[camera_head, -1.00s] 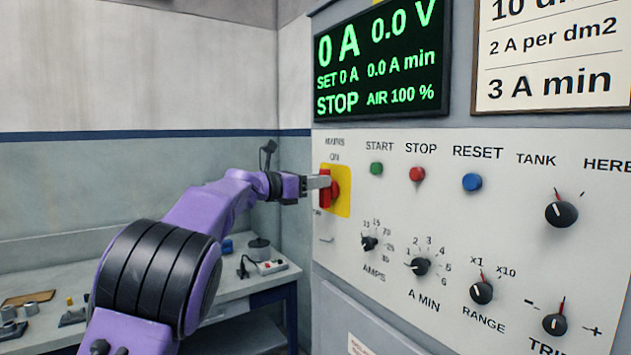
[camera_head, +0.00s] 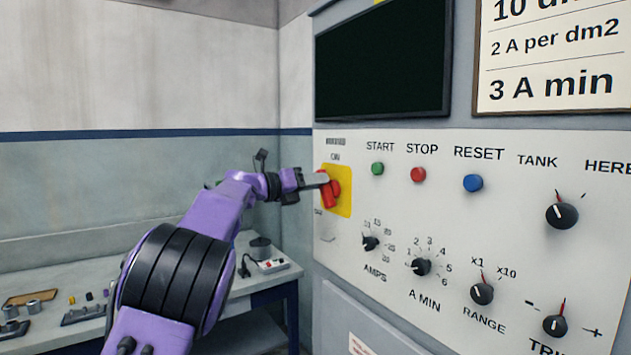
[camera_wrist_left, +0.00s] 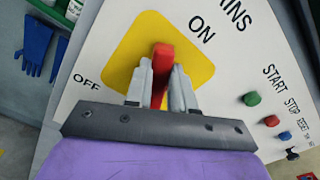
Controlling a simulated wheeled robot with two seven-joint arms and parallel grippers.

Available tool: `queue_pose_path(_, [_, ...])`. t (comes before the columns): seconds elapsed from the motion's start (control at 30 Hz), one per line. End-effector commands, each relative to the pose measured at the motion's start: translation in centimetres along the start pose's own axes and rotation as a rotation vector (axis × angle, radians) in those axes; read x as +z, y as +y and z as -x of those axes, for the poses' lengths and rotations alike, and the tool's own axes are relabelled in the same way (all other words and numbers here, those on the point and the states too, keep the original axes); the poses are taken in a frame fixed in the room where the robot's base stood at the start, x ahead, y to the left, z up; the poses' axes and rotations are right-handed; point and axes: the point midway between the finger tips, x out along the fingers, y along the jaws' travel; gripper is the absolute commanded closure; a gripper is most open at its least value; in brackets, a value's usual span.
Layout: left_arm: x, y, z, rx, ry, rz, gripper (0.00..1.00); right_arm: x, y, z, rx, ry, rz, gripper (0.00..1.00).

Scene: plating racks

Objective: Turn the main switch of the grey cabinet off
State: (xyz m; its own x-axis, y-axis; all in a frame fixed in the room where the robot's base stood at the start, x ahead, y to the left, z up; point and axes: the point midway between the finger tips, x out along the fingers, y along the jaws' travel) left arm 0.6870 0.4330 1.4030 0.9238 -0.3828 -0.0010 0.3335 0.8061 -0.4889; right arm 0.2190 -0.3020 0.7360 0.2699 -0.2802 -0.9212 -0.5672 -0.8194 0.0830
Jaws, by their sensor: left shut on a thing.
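The grey cabinet's white panel (camera_head: 450,200) fills the right of the head view. Its main switch is a red handle (camera_head: 327,193) on a yellow plate (camera_head: 344,176), under the word ON. My left gripper (camera_head: 320,180) is at the handle, with its fingers shut on it. In the left wrist view the red handle (camera_wrist_left: 162,64) stands between the two fingers (camera_wrist_left: 160,88), and the words ON and OFF show beside the yellow plate (camera_wrist_left: 122,60). In the head view the handle leans slightly from upright. The display (camera_head: 383,60) is dark. My right gripper is not in view.
Green START (camera_head: 377,168), red STOP (camera_head: 418,174) and blue RESET (camera_head: 473,182) buttons sit right of the switch, with several black knobs below. A bench (camera_head: 255,283) with small parts stands at the left, against the wall.

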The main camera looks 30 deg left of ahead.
Motion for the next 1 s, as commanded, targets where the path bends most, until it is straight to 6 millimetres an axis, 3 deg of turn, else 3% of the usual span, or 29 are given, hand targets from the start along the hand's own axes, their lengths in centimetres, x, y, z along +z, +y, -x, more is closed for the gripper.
queue_pose_path(1.0, [-0.8, 2.1, 0.1, -0.001, -0.002, 0.908, 1.00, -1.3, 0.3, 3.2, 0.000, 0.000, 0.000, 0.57])
